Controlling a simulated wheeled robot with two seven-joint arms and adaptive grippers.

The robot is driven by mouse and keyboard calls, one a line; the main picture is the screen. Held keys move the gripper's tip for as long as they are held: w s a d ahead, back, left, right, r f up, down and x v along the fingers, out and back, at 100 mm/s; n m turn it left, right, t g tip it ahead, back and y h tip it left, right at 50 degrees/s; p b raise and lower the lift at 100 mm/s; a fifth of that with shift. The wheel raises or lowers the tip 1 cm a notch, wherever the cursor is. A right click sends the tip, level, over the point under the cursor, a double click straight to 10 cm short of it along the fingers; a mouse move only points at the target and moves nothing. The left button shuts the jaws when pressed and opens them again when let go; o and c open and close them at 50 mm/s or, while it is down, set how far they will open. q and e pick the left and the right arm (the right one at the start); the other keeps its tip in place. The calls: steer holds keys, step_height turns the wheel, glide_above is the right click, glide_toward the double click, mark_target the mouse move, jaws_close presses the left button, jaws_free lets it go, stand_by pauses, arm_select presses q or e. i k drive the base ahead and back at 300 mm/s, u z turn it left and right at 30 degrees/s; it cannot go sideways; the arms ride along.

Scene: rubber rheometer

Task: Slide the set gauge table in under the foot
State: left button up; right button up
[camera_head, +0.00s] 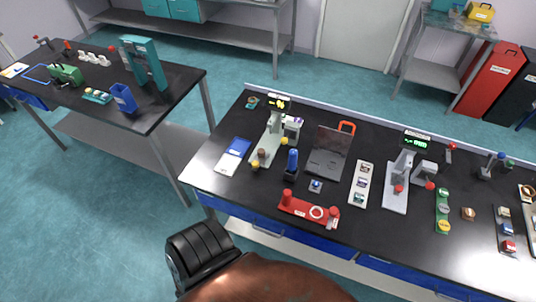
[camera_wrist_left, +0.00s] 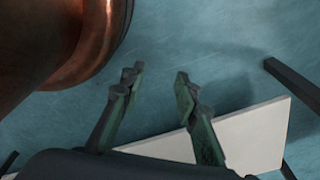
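A gauge with a green-lit display (camera_head: 417,141) and a grey base (camera_head: 397,198) stands on the right part of the long black bench. A second stand with a small yellow-lit display (camera_head: 279,103) and a pale green-grey base (camera_head: 262,146) stands further left on it. Which stand has the set gauge table and foot I cannot tell at this size. My left gripper (camera_wrist_left: 156,77) is open and empty in the left wrist view, above the blue-green floor and away from both stands. My right gripper is not in view.
The long bench (camera_head: 214,178) also holds a blue-and-white pad (camera_head: 235,156), a dark plate with an orange handle (camera_head: 329,153), a blue bottle (camera_head: 292,164) and a red fixture (camera_head: 308,209). Another black bench (camera_head: 173,100) stands at left, with floor (camera_head: 95,190) between.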

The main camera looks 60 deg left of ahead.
mark_target(256, 162)
steer(key=u, duration=0.4)
steer(key=i, duration=0.65)
steer(key=u, duration=0.65)
